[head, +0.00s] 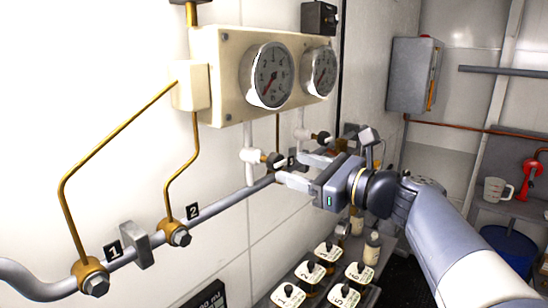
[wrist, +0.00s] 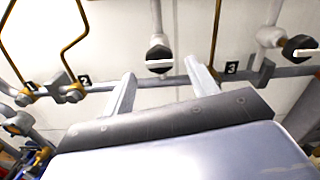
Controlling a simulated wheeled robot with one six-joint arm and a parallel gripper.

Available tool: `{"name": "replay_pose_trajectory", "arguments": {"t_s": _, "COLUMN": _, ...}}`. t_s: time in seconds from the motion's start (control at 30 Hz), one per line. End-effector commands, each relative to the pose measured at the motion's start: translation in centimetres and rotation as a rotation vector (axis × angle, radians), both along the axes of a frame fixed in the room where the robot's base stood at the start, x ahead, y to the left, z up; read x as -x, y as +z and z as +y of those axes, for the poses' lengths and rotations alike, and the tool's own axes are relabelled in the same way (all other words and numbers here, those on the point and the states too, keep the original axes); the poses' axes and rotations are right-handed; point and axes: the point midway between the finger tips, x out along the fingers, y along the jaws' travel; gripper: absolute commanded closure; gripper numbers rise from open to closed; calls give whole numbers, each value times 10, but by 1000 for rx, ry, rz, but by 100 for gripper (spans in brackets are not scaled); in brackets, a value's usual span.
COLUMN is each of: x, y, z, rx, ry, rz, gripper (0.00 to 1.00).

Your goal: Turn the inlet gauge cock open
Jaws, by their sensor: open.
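Two dark gauge cocks with pale handle bars sit on white pipes below the gauges. The left cock (head: 275,160) is under the larger-looking gauge (head: 267,76); the right cock (head: 322,137) is under the other gauge (head: 320,72). No label tells which is the inlet one. My gripper (head: 295,168) is open and empty, facing the wall near the left cock. In the wrist view the left cock (wrist: 159,56) shows between my fingertips (wrist: 160,72), its handle bar lying nearly level. Contact cannot be told. The right cock (wrist: 301,48) is outside, to the right.
A grey pipe (head: 232,199) runs along the wall with brass fittings (head: 174,233) and tags 1, 2 and 3. Numbered lidded boxes (head: 327,253) stand below. Thin brass tubes (head: 64,190) rise at left. A grey cabinet (head: 414,75) hangs at the back.

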Motion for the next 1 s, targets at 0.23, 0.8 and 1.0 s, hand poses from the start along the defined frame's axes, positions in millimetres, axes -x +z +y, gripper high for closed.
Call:
{"name": "replay_pose_trajectory", "arguments": {"t_s": 0.23, "x": -25, "y": 2, "z": 35, "rx": 1, "ry": 4, "rz": 1, "gripper": 44}}
{"name": "replay_pose_trajectory", "arguments": {"t_s": 0.8, "x": -39, "y": 0, "z": 50, "rx": 3, "ry": 0, "rz": 0, "gripper": 47}}
{"name": "replay_pose_trajectory", "arguments": {"t_s": 1.0, "x": -39, "y": 0, "z": 50, "rx": 3, "ry": 0, "rz": 0, "gripper": 63}}
